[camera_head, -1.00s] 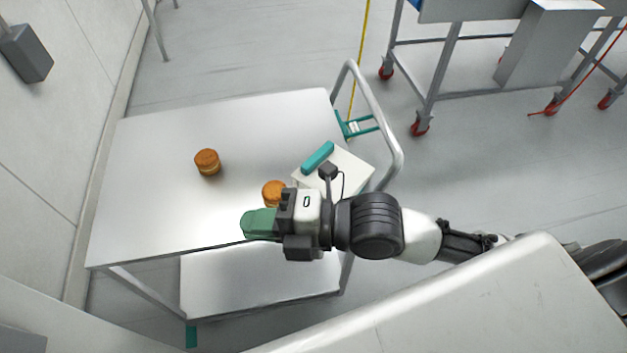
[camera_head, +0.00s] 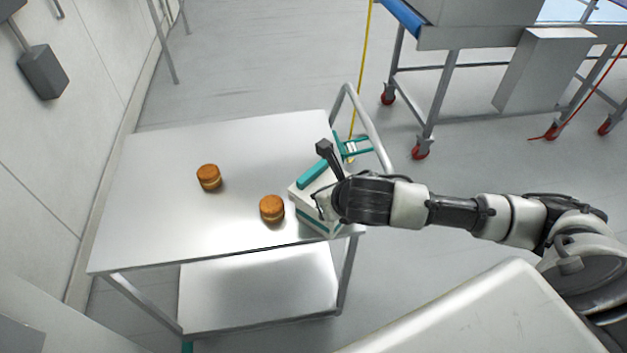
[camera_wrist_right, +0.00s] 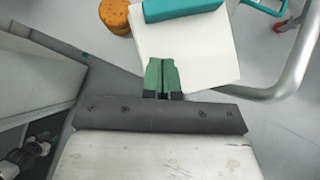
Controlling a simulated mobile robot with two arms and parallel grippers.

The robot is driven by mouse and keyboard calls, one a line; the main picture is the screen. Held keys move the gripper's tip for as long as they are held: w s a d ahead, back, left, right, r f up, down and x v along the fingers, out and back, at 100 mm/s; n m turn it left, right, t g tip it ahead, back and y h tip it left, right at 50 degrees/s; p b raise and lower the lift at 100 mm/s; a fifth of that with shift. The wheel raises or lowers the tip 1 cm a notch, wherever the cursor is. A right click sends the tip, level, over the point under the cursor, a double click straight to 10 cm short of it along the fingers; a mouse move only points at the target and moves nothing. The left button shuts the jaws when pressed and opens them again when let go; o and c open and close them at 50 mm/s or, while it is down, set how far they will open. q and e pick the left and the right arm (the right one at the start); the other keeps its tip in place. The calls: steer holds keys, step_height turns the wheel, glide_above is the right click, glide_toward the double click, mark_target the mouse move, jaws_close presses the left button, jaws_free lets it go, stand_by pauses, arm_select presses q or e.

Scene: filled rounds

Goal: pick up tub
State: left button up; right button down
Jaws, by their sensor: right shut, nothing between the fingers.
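The tub (camera_head: 301,197) is a white box with a teal bar on top and a teal stripe low on its side. It stands on the right end of the cart's top. In the right wrist view the tub (camera_wrist_right: 205,50) lies just ahead, its white top partly covered by my fingers. My right gripper (camera_wrist_right: 161,76) has green fingers pressed together, with nothing between them. In the head view my wrist hides the fingers and part of the tub. I cannot tell whether the fingers touch it. My left gripper is not in view.
Two brown filled rounds stand on the steel cart (camera_head: 150,220): one (camera_head: 271,208) close left of the tub, another (camera_head: 208,177) farther left. The cart's rail handle (camera_head: 372,130) curves up behind the tub. The cart's left part is clear.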

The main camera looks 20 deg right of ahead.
mark_target(305, 175)
steer(key=shift+w+a+f+p, duration=0.1)
steer(key=shift+w+f+p, duration=0.1)
steer(key=shift+w, duration=0.7)
steer(key=shift+w+a+f+p, duration=0.15)
steer(key=shift+w+f+p, duration=0.1)
steer(key=shift+w, duration=0.6)
steer(key=shift+w+a+f+p, duration=0.1)
steer(key=shift+w+f+p, duration=0.1)
steer(key=shift+w, duration=0.7)
steer(key=shift+w+a+r+p, duration=0.15)
steer(key=shift+w+p, duration=0.5)
steer(key=shift+w, duration=0.7)
steer(key=shift+f, duration=0.2)
steer(key=shift+s, duration=0.1)
